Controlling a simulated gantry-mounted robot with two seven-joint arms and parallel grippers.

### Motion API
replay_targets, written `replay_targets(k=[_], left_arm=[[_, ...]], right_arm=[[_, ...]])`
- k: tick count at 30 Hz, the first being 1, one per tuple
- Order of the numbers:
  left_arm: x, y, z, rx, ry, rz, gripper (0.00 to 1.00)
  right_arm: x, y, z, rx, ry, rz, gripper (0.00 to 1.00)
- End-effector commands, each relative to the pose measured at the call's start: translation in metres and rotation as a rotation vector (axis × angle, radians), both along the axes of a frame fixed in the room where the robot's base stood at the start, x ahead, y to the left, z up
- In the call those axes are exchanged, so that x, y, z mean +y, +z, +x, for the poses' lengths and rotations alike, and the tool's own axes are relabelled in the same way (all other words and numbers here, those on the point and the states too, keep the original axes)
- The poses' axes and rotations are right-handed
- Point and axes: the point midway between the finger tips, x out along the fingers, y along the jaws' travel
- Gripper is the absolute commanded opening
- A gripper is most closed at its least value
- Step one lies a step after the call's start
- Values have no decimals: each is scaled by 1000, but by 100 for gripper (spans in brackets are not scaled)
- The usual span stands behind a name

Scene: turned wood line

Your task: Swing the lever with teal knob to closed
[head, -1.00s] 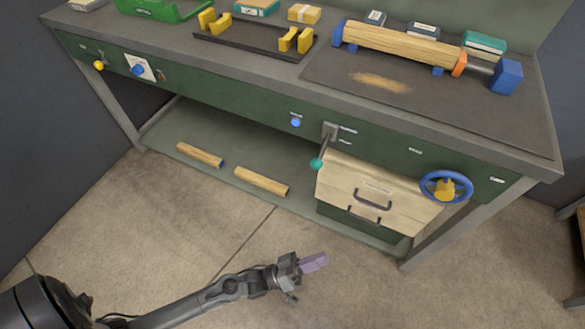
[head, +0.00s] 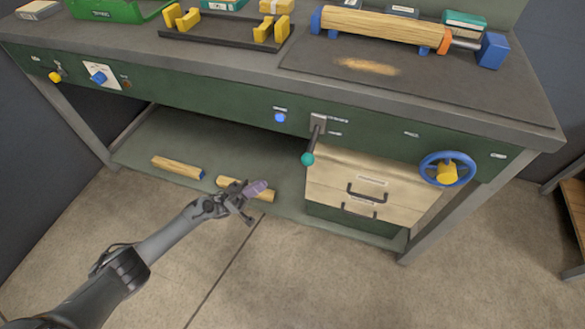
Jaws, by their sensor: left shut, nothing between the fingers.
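The lever with the teal knob (head: 307,159) is mounted on a grey bracket (head: 318,122) on the bench's green front panel. Its dark arm hangs down and slightly to the left, with the knob at the lower end. Small labels sit right of the bracket, too small to read. My left gripper (head: 262,187), with purple fingertips, is shut and empty. It is left of and lower than the knob in the picture, apart from it, and overlaps the view of a wooden billet. My right gripper is not in view.
A wooden drawer unit (head: 340,165) stands just right of the knob. A blue handwheel (head: 447,168) and a blue button (head: 280,117) are on the panel. Wooden billets (head: 178,168) lie on the lower shelf (head: 150,143). The floor in front is clear.

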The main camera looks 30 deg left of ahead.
Motion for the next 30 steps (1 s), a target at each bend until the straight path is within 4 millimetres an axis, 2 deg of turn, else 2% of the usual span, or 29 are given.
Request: replay_targets(k=[17, 23, 30], left_arm=[[-6, 9, 5, -8, 0, -1, 0], [-23, 26, 11, -10, -1, -3, 0], [-52, 58, 24, -11, -1, -4, 0]], right_arm=[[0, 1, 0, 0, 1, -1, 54], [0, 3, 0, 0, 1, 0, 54], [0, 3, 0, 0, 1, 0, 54]])
